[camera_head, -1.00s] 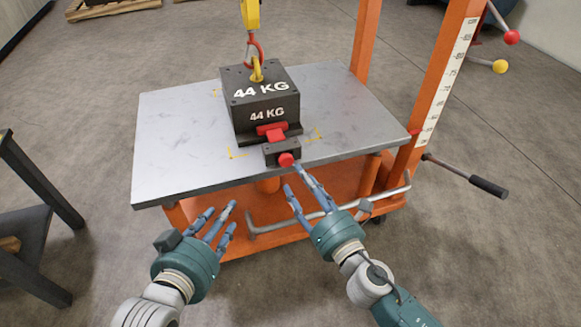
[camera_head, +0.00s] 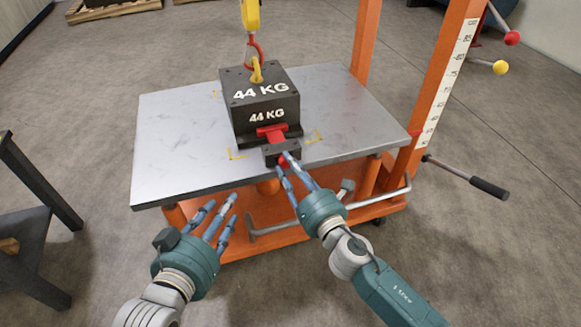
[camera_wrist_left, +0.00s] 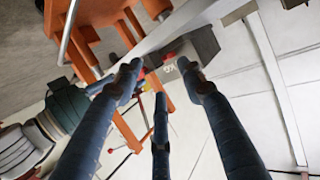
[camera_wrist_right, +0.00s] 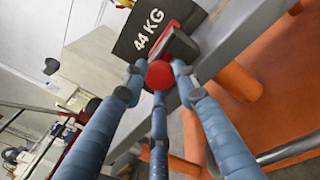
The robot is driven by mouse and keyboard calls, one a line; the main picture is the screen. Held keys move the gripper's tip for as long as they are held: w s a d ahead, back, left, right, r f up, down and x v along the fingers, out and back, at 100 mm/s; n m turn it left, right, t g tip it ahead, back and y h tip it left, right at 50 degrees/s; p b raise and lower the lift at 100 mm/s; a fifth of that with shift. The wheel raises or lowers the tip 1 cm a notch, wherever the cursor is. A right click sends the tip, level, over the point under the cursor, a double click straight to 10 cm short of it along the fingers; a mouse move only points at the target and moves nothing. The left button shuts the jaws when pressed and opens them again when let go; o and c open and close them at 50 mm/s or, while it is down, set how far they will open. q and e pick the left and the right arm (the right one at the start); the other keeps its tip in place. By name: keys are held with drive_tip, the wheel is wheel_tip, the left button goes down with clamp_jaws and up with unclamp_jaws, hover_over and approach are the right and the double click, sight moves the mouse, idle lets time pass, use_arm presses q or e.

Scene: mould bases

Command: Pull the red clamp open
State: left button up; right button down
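The red clamp (camera_head: 272,130) is at the front foot of a black block marked "44 KG" (camera_head: 262,98) on the grey table top. Its round red knob (camera_wrist_right: 160,74) faces me at the table's front edge, partly hidden by fingers in the head view. My right gripper (camera_head: 288,163) is at the knob. In the right wrist view its fingers (camera_wrist_right: 158,85) are spread around the knob, with gaps visible at the sides. My left gripper (camera_head: 217,208) is open and empty, below and in front of the table edge.
The grey table top (camera_head: 175,140) is on an orange lift cart with an orange mast and scale (camera_head: 445,80) at the right. A dark stand (camera_head: 30,240) is at the left. The table's left half is clear.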

drive_tip(key=shift+a+v, duration=0.15)
drive_tip(key=shift+v, duration=0.85)
drive_tip(key=shift+a+v, duration=0.1)
drive_tip(key=shift+v, duration=0.85)
drive_tip(key=c, duration=1.3)
unclamp_jaws()
drive_tip(key=shift+s+f, duration=0.1)
drive_tip(key=shift+c, duration=0.2)
use_arm(q)
drive_tip(key=shift+s+a+f+g, duration=0.1)
drive_tip(key=shift+s+f+g, duration=0.15)
drive_tip(key=shift+f, duration=0.3)
drive_tip(key=shift+s+a+f+g, duration=0.15)
drive_tip(key=shift+s+f, duration=0.1)
drive_tip(key=shift+f, duration=0.25)
use_arm(e)
drive_tip(key=v, duration=1.2)
